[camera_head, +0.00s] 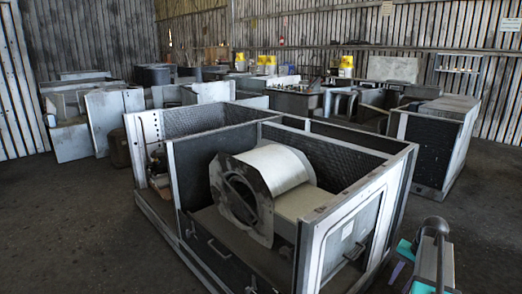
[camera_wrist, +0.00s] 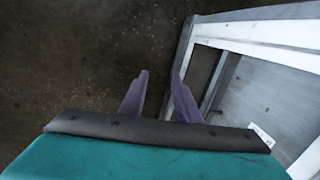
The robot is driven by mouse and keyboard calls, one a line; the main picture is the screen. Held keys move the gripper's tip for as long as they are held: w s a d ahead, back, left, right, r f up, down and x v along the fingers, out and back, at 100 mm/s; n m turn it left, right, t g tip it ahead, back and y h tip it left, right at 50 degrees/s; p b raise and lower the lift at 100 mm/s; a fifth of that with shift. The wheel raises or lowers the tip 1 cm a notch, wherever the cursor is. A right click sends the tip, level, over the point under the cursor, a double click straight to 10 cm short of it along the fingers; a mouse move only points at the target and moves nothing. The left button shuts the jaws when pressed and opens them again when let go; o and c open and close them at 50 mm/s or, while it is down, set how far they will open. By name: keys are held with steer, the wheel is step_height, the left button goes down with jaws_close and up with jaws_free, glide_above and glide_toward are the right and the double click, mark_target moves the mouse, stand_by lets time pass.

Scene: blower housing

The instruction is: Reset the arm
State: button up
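My gripper (camera_wrist: 160,76) shows in the wrist view as two purple fingers with a gap between them. It is open and empty, with dark floor behind the gap. In the head view my arm is at the lower right, and a purple finger shows beside its teal part, close to the near right corner of the open metal cabinet (camera_head: 400,185). The blower housing (camera_head: 257,185), a rounded pale drum with a grey side plate, sits inside that cabinet. The cabinet's light frame (camera_wrist: 265,28) fills the right of the wrist view, beside the right finger.
The cabinet's frame and glazed side panel (camera_head: 350,235) stand close to my arm. Another cabinet (camera_head: 435,145) is at the right, and several grey units stand farther back. Bare dark floor (camera_head: 75,230) lies to the left. Plank walls (camera_head: 320,35) close off the back.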

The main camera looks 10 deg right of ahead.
steer(key=s+a+f+n+g+p, duration=0.1)
steer(key=a+f+n+g, duration=0.1)
steer(key=a+f, duration=0.65)
steer(key=s+a+f+n+g+y+p, duration=0.1)
steer(key=a+f, duration=0.4)
steer(key=a, duration=0.7)
steer(key=s+a+f+n+g, duration=0.1)
steer(key=a+f+n+g, duration=0.1)
steer(key=a+f, duration=0.65)
steer(key=s+a+f+n+h, duration=0.1)
steer(key=s+a+f+n, duration=0.1)
steer(key=s, duration=0.5)
steer(key=s+a+f+n+g+p, duration=0.1)
steer(key=s+a+f, duration=0.4)
steer(key=s+a, duration=0.2)
steer(key=s+a+f+n+h+p, duration=0.1)
steer(key=s+a+f, duration=0.3)
steer(key=s, duration=0.4)
steer(key=shift+s+a+f+n+g+h, duration=0.2)
steer(key=shift+a+n+g+h, duration=0.15)
steer(key=shift+a+n, duration=0.35)
steer(key=shift+d, duration=0.15)
